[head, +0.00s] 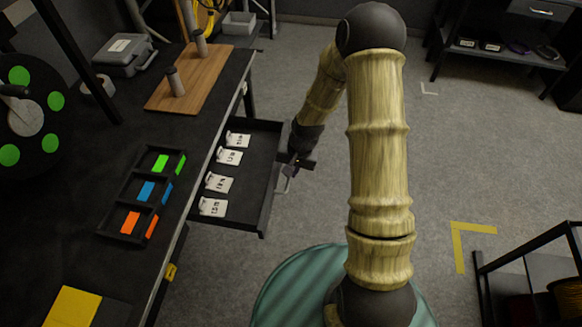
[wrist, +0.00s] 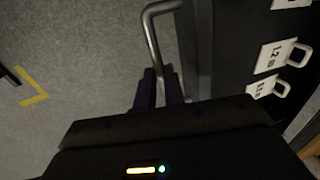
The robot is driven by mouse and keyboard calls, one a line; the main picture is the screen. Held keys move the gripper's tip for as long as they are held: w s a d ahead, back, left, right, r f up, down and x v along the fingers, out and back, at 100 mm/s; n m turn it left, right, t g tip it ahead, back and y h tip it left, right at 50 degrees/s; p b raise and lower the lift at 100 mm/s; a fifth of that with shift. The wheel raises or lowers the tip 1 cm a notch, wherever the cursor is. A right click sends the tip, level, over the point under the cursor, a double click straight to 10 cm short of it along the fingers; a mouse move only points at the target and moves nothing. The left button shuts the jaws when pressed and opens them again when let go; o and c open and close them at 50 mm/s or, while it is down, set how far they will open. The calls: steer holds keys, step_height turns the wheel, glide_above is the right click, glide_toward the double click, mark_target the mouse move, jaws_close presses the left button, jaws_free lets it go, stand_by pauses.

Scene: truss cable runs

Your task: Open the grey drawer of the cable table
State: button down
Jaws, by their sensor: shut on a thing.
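The grey drawer (head: 262,200) of the cable table (head: 226,100) stands pulled out from under the tabletop, with several white labelled tags (head: 228,157) lying in a row inside. My gripper (head: 289,166) is at the drawer's outer front, on its right side in the head view. In the wrist view my gripper (wrist: 160,88) is shut on the drawer's metal bar handle (wrist: 152,35), with a dark finger on each side of the bar. The tags (wrist: 271,56) show at the right there. Part of the handle is hidden by the fingers.
On the tabletop are a black tray (head: 127,234) with coloured pieces, a wooden board (head: 187,88) with pegs, a grey case (head: 125,53) and a yellow block (head: 75,307). A dark rack (head: 535,285) stands lower right.

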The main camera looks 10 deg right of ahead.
steer(key=shift+w, duration=0.1)
steer(key=c, duration=1.5)
jaws_free()
steer(key=d+r, duration=0.1)
steer(key=r, duration=0.4)
steer(key=s+d+r, duration=0.1)
steer(key=r, duration=0.5)
steer(key=d+r+p, duration=0.1)
steer(key=r, duration=0.5)
steer(key=shift+s+d, duration=0.1)
steer(key=shift+s, duration=0.05)
steer(key=s+r+n+p, duration=0.1)
steer(key=s+r+p, duration=0.1)
steer(key=s+r, duration=0.2)
steer(key=s+d+r+n+t+h+p, duration=0.1)
steer(key=s+r+p, duration=0.2)
steer(key=s+r, duration=0.1)
steer(key=s+r+n+h+p, duration=0.1)
steer(key=s+r+n+p, duration=0.1)
steer(key=s+r+p, duration=0.1)
steer(key=shift+s+d+r+t, duration=0.25)
steer(key=shift+s+r+t, duration=0.15)
steer(key=shift+s+r, duration=0.5)
